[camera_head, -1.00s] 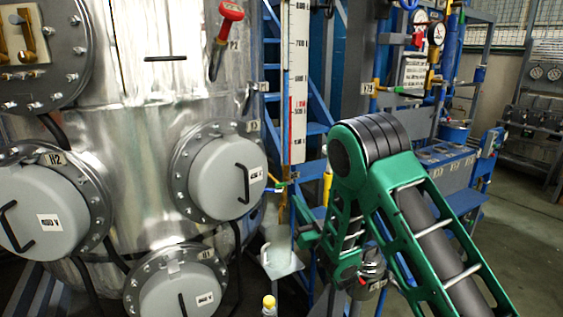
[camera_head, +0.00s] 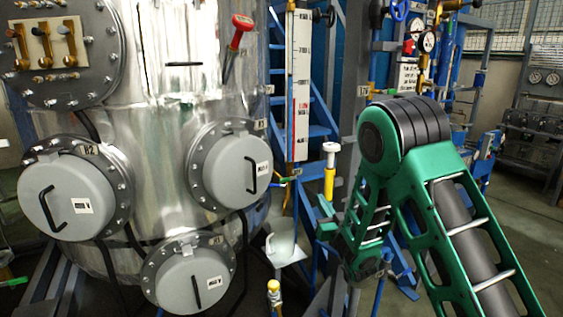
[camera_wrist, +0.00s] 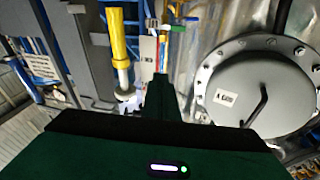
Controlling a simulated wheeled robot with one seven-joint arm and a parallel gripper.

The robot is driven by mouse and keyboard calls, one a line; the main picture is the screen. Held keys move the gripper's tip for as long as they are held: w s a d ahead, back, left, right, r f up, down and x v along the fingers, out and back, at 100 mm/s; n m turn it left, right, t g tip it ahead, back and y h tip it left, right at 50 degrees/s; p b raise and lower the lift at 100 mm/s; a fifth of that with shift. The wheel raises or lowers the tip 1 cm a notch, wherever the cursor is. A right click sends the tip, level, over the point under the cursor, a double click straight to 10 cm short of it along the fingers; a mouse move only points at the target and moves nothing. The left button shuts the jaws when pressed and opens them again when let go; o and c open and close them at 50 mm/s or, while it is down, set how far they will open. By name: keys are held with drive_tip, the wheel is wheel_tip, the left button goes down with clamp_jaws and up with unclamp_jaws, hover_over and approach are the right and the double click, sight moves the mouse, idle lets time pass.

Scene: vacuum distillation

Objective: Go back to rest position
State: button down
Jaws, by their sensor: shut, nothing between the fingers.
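My green arm (camera_head: 455,220) rises from the lower right of the head view, bends at a dark joint and hangs down toward the middle. My gripper (camera_wrist: 160,80) shows in the wrist view as a narrow green shape pointing away from the camera. It is shut with nothing held. In the head view its tips are small and hard to make out, near a blue frame right of the steel vessel (camera_head: 160,130). In the wrist view, a round grey hatch (camera_wrist: 245,88) is to the right of the gripper and a yellow cylinder (camera_wrist: 118,42) is to the left, both apart from it.
A red-handled thermometer-like gauge (camera_head: 236,40) sits on the vessel. A white scale (camera_head: 299,85) stands beside blue stairs (camera_head: 318,125). A pale tray (camera_head: 285,248) and a small yellow-topped valve (camera_head: 274,292) are low in the middle. Open floor (camera_head: 525,240) lies at the right.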

drive_tip(key=s+d+r+m+g+h, duration=0.1)
drive_tip(key=d+m+g+h, duration=0.15)
drive_tip(key=d, duration=0.55)
drive_tip(key=d+r+m+g+h, duration=0.1)
drive_tip(key=d+h, duration=0.3)
drive_tip(key=d, duration=0.3)
drive_tip(key=s+d+m+g+h, duration=0.3)
drive_tip(key=s+d+g, duration=0.3)
drive_tip(key=s+d, duration=0.85)
drive_tip(key=s+a+m+g+y, duration=0.1)
drive_tip(key=s+g, duration=0.4)
drive_tip(key=s, duration=1.3)
drive_tip(key=s+m+g+y, duration=0.1)
drive_tip(key=s+g+y, duration=0.2)
drive_tip(key=s, duration=1.5)
drive_tip(key=shift+s+a+g, duration=0.35)
drive_tip(key=shift+s+g, duration=0.05)
drive_tip(key=shift+g, duration=0.55)
drive_tip(key=shift+f, duration=0.1)
